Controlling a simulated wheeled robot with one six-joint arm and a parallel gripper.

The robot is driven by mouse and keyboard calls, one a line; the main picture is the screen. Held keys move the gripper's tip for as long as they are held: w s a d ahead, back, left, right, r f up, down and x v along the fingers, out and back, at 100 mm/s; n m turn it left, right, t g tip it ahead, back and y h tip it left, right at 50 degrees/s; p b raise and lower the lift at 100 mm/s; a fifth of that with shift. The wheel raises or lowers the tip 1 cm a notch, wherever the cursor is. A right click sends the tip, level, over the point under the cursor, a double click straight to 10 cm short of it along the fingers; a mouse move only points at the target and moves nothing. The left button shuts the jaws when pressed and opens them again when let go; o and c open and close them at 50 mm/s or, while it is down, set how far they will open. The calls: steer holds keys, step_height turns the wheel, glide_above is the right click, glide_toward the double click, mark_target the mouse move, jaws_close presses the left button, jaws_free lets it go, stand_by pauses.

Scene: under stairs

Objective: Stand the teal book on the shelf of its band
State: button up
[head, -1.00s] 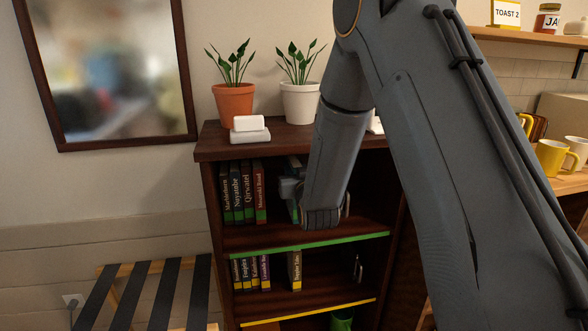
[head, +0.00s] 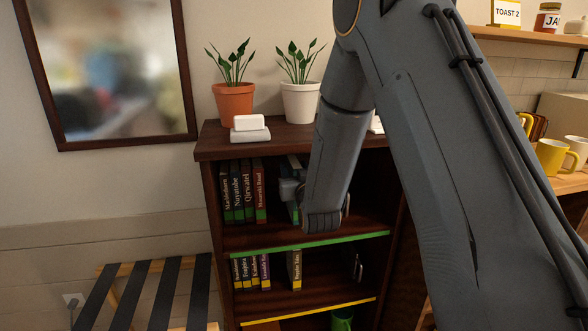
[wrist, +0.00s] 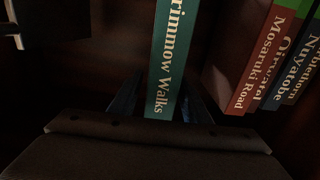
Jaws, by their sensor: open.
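The teal book (wrist: 165,60), lettered "…rimmow Walks", shows in the wrist view, where the picture is upside down. It stands upright on the upper shelf, whose edge strip is green (head: 310,243). In the head view only a sliver of it (head: 293,212) shows behind my wrist. My gripper (wrist: 160,98) is open, with one dark finger on each side of the book's spine. I cannot tell whether the fingers touch it. The book's band is hidden in both views.
Several green-banded books (head: 260,190) stand to the left on the upper shelf. Yellow-banded books (head: 246,273) stand on the lower shelf with the yellow strip (head: 310,312). Potted plants (head: 234,103) and white blocks (head: 249,129) stand on top. A slatted bench (head: 150,295) is at lower left.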

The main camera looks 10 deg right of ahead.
steer(key=s, duration=1.1)
steer(key=s+d+f+m+g+h, duration=0.1)
steer(key=s+d+f+g+h, duration=0.1)
steer(key=s+d+f+g, duration=0.6)
steer(key=s+d+r+m+g, duration=0.1)
steer(key=s+g, duration=0.4)
steer(key=s, duration=0.6)
steer(key=s+d+r+g, duration=0.1)
steer(key=s+d+g, duration=0.3)
steer(key=s, duration=0.7)
steer(key=shift+s+r+m+g+b, duration=0.2)
steer(key=shift+s+m+g+b, duration=0.1)
steer(key=shift+s+m+g, duration=0.15)
steer(key=shift+w, duration=0.1)
